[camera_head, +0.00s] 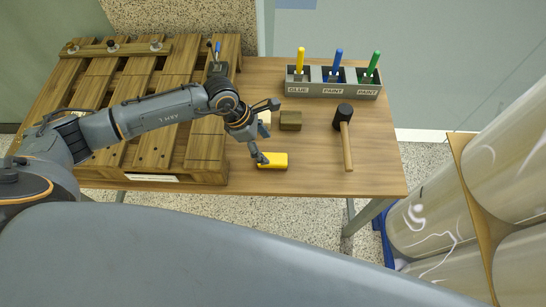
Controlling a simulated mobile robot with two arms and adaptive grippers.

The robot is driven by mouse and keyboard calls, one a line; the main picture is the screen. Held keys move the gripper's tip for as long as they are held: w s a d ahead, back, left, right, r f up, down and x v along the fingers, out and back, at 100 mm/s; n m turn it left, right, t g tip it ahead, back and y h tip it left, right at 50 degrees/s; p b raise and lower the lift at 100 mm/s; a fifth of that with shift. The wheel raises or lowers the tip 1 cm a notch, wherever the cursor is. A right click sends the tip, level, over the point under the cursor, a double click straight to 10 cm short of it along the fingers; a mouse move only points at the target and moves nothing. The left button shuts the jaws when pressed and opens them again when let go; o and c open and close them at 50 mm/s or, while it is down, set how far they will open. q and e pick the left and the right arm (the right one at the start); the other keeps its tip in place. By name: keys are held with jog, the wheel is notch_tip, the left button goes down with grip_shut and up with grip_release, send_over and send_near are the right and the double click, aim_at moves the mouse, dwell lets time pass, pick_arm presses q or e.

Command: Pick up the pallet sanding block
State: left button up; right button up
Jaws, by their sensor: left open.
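A small brown-olive block (290,120) lies on the wooden table, right of my left gripper; it looks like the sanding block. A yellow block-like item (273,160) lies near the table's front edge. My left gripper (267,131) is open, its fingers spread wide. The upper finger is up and left of the brown block, and the lower finger overlaps the left end of the yellow item in the picture; I cannot tell whether it touches. A cream object (264,117) shows partly behind the gripper. My right gripper is out of view.
A wooden pallet (205,150) covers the table's left part. A grey holder (330,90) with yellow, blue and green handled tools stands at the back. A black-headed mallet (345,135) lies at right. Bare tabletop (380,150) lies beyond it. Large wrapped cylinders stand at far right.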

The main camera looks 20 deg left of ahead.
aim_at(275, 158)
pick_arm(q)
jog(key=shift+x, duration=1.2)
jog(key=shift+w+d+f, duration=0.1)
jog(key=shift+w+f, duration=0.05)
jog(key=shift+f, duration=0.1)
jog(key=shift+p+x, duration=0.4)
jog(key=shift+x, duration=0.4)
jog(key=x, duration=0.2)
jog(key=shift+d+f, duration=0.25)
jog(key=shift+d, duration=0.05)
jog(key=shift+d+f, duration=0.15)
jog(key=shift+f, duration=0.3)
jog(key=c, duration=1.3)
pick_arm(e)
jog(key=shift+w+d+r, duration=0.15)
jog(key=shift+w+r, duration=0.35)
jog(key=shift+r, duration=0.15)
